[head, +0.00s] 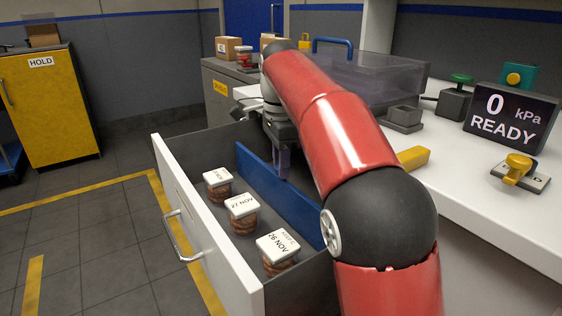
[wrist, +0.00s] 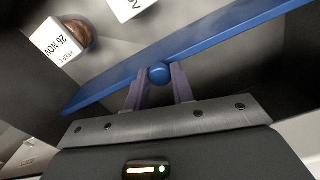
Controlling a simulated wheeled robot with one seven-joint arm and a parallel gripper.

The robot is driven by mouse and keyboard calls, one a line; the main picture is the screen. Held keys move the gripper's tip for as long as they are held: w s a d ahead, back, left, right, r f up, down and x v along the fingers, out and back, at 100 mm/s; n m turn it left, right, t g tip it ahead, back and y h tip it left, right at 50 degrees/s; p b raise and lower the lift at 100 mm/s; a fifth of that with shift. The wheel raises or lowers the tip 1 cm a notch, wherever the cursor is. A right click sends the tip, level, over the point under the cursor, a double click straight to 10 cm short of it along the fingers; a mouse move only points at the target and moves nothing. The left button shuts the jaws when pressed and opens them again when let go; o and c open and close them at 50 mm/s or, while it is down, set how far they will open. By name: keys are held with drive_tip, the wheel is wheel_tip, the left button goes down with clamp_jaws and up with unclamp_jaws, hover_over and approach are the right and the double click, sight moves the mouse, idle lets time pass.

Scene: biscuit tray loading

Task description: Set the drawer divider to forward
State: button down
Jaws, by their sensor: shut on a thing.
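My gripper (head: 283,172) reaches down into the drawer at the divider. In the wrist view my gripper (wrist: 160,82) has its two purple fingers closed around the knob. In the head view the knob is hidden and my red arm covers the drawer's right part.
Three labelled jars, one marked 27 NOV (head: 242,213), stand between the divider and the drawer front. The white counter (head: 465,185) on the right holds a READY display (head: 510,117), a yellow block (head: 413,158) and a yellow-knobbed valve (head: 517,170). A yellow HOLD cabinet (head: 52,112) stands at left.

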drive_tip(key=shift+a, duration=0.1)
drive_tip(key=s+a, duration=0.2)
drive_tip(key=a, duration=0.1)
drive_tip(key=shift+s+a, duration=0.2)
drive_tip(key=shift+a, duration=0.05)
drive_tip(key=c, duration=1.2)
unclamp_jaws()
wheel_tip(320, 180, up, 8)
drive_tip(key=p, duration=0.2)
drive_tip(key=shift+f+p, duration=0.1)
drive_tip(key=shift+p, duration=0.25)
